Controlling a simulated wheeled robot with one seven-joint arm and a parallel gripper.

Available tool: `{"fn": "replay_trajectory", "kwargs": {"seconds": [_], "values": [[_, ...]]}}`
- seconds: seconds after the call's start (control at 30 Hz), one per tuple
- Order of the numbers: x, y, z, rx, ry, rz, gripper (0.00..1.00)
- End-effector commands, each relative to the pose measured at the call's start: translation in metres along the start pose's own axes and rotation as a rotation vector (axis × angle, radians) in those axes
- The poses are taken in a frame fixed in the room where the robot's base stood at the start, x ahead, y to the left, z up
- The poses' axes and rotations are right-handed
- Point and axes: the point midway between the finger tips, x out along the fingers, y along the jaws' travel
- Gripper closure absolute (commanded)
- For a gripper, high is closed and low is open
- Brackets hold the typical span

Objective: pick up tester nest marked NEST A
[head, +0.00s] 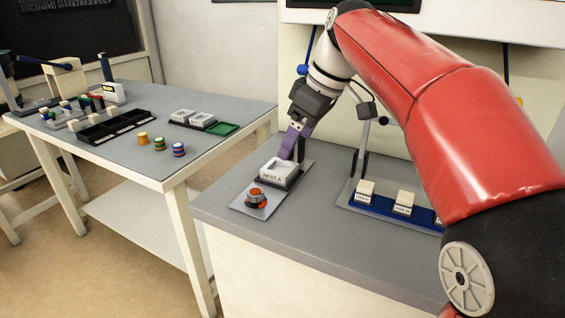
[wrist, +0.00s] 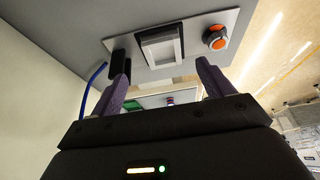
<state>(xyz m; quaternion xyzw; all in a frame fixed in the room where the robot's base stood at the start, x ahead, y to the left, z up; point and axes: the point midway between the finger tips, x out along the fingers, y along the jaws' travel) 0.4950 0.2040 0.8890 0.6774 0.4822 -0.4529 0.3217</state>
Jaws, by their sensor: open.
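The tester nest marked NEST A (head: 274,171) is a white square block with a recessed top. It sits in a dark holder on a grey plate on the near counter. In the wrist view the nest (wrist: 159,47) shows beyond the fingertips, between them in the picture. My gripper (head: 292,145) has purple fingers and stands at the nest's back edge in the head view. In the wrist view its two fingers (wrist: 164,88) are spread apart with nothing between them. Whether a finger touches the nest cannot be told.
An orange-and-grey knob (head: 256,197) stands in front of the nest on the same plate. A dark post (head: 301,147) rises behind it. A blue tray (head: 381,206) with white blocks lies to the right.

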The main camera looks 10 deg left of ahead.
Motion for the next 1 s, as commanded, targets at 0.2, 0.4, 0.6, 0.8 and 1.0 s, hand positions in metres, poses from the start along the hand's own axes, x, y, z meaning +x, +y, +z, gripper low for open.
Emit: {"fn": "replay_trajectory", "kwargs": {"seconds": [0.2, 0.4, 0.6, 0.8, 1.0], "values": [[0.026, -0.001, -0.001, 0.0, -0.002, -0.002, 0.2], [0.054, -0.004, -0.007, 0.0, -0.002, -0.002, 0.2], [0.074, -0.004, -0.007, 0.0, -0.001, 0.0, 0.2], [0.075, -0.004, -0.007, 0.001, -0.001, 0.001, 0.2], [0.074, -0.004, -0.007, 0.001, -0.001, 0.001, 0.41]]}}
